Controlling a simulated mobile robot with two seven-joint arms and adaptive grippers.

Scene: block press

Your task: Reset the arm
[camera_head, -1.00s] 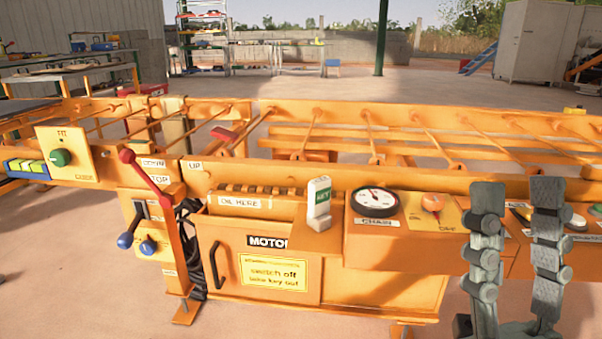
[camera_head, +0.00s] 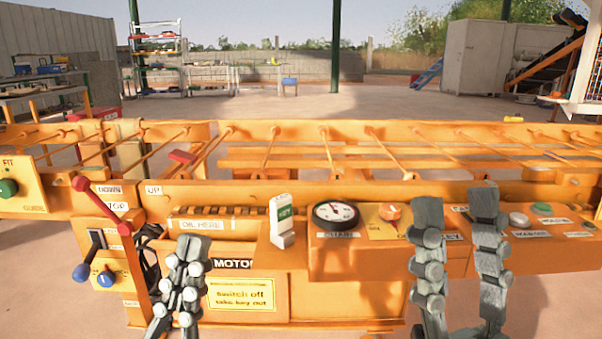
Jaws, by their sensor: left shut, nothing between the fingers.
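My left gripper (camera_head: 194,241) is at the lower left of the head view, in front of the orange machine's motor box. Its fingers are together with nothing between them. My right gripper (camera_head: 456,200) points up at the lower right, in front of the control panel. Its two fingers stand apart, and I see nothing between them. They hide part of the panel behind them.
The orange machine (camera_head: 350,265) spans the view. On it are a red-knobbed lever (camera_head: 108,212), a white-and-green key block (camera_head: 282,228), a chain gauge (camera_head: 336,214), an orange knob (camera_head: 390,212) and a green button (camera_head: 518,219). Open floor lies behind.

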